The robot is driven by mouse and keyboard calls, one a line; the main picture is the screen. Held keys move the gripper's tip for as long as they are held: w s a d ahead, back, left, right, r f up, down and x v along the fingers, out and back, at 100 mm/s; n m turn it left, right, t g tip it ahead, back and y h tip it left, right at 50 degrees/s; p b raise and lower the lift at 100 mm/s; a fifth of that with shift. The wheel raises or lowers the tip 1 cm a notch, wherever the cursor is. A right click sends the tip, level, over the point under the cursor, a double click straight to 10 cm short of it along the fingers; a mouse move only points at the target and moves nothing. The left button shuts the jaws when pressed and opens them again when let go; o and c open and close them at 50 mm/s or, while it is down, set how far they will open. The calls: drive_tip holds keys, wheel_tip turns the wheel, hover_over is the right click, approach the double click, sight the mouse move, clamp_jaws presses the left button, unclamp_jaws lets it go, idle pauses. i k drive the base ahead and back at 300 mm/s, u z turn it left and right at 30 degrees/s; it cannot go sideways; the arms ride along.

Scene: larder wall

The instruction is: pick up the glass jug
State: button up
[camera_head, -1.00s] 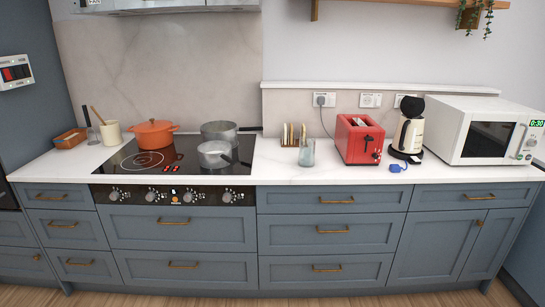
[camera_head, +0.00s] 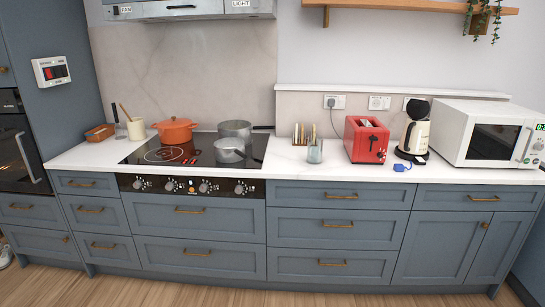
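A clear, bluish glass vessel, which looks like the glass jug (camera_head: 315,152), stands upright on the white counter in the head view. It is just left of the red toaster and in front of a small rack. It is too small in the picture to make out a handle or spout. My gripper is not in view, and nothing is seen touching the glass vessel.
The red toaster (camera_head: 367,139) stands close to its right. A toast rack (camera_head: 304,135) is behind it. Metal pans (camera_head: 230,150) stand on the black hob (camera_head: 185,151) to the left. The coffee machine (camera_head: 415,130) and microwave (camera_head: 486,133) are further right. The counter front (camera_head: 320,172) is clear.

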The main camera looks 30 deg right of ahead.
sight(315, 151)
drive_tip(key=u, duration=0.25)
drive_tip(key=k, duration=0.7)
drive_tip(key=z, duration=0.25)
drive_tip(key=i, duration=2.05)
drive_tip(key=u, duration=0.25)
